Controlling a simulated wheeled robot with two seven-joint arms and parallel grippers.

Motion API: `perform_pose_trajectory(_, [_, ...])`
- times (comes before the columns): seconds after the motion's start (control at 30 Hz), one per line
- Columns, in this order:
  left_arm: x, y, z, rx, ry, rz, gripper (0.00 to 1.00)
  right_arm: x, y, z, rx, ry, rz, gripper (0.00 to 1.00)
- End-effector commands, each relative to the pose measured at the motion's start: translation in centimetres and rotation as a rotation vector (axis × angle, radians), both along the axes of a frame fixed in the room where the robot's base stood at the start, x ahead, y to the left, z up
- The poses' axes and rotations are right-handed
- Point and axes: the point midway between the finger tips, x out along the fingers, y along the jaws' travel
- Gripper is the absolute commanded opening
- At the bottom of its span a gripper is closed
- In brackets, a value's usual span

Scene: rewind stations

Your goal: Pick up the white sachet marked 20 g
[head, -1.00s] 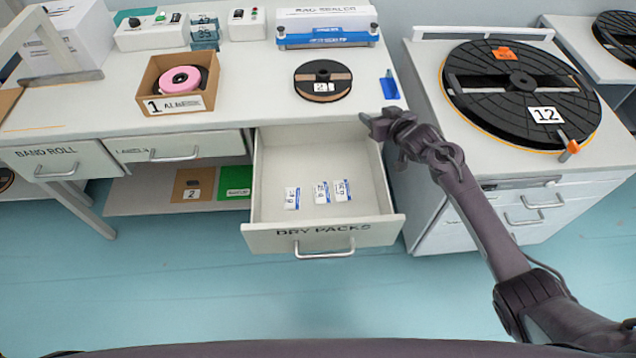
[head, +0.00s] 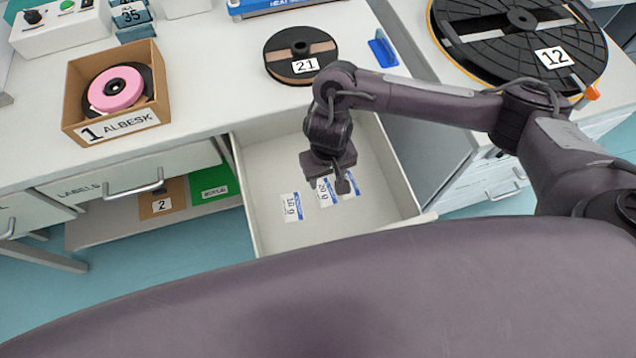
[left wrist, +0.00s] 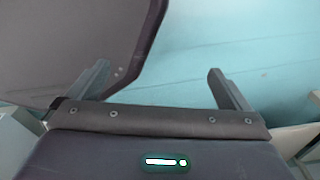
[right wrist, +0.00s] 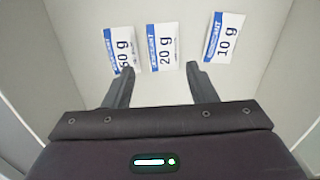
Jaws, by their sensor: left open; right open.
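The white sachet marked 20 g (right wrist: 161,47) lies flat in the open drawer, in the middle of a row of three. In the right wrist view it is centred between and just beyond the fingertips of my right gripper (right wrist: 160,71). That gripper is open and empty, pointing down above the drawer; in the head view (head: 334,180) it partly hides the 20 g sachet (head: 326,196). The 10 g sachet (right wrist: 224,38) is to the right in the wrist view; another, apparently 50 g (right wrist: 119,47), is left, partly behind a finger. My left gripper (left wrist: 157,76) is open and empty over the floor.
The drawer's side walls (head: 246,205) enclose the sachets, with bare drawer floor around them. On the worktop above are a reel marked 21 (head: 300,48), a box marked ALBESK (head: 125,122) and a blue holder (head: 382,52). A turntable marked 12 (head: 500,60) stands at right.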

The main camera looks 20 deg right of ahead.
Motion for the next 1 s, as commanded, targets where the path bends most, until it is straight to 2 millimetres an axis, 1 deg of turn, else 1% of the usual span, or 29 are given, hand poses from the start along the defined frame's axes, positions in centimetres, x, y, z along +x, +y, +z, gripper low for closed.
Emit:
perform_pose_trajectory(0.03, [-0.6,-0.1,-0.8,-0.001,0.008,-0.001,1.0,-0.1,0.1,-1.1,0.001,0.003,-0.001,0.52])
perform_pose_trajectory(0.1, [-1.1,-0.2,-1.4,-0.002,0.017,-0.001,1.0,-0.1,0.1,-1.9,0.002,0.003,-0.001,0.52])
perform_pose_trajectory(0.2, [-1.7,-0.5,-1.8,-0.005,0.026,-0.003,1.0,0.1,0.2,-2.5,0.003,0.002,-0.001,0.52])
perform_pose_trajectory(0.27, [-1.8,-0.7,-2.2,-0.007,0.026,-0.003,1.0,0.1,0.2,-3.1,0.003,0.001,0.0,0.52])
perform_pose_trajectory(0.5, [-1.0,-0.8,-4.8,-0.01,0.015,-0.003,1.0,0.4,0.5,-6.9,0.005,0.003,-0.002,0.52])
perform_pose_trajectory(0.6, [-0.5,-0.8,-4.9,-0.009,0.007,-0.003,1.0,0.5,0.5,-7.2,0.005,0.002,0.0,0.52])
perform_pose_trajectory(0.77, [-0.1,-0.7,-4.6,-0.009,0.002,-0.002,1.0,0.5,0.5,-7.0,0.004,0.0,0.001,0.52])
perform_pose_trajectory(0.8, [-0.2,-0.7,-4.6,-0.009,0.002,-0.002,1.0,0.5,0.5,-7.0,0.004,0.0,0.001,0.5])
perform_pose_trajectory(1.0, [-0.2,-0.4,-4.7,-0.005,0.003,-0.001,1.0,0.5,0.5,-7.0,0.004,0.0,0.001,0.24])
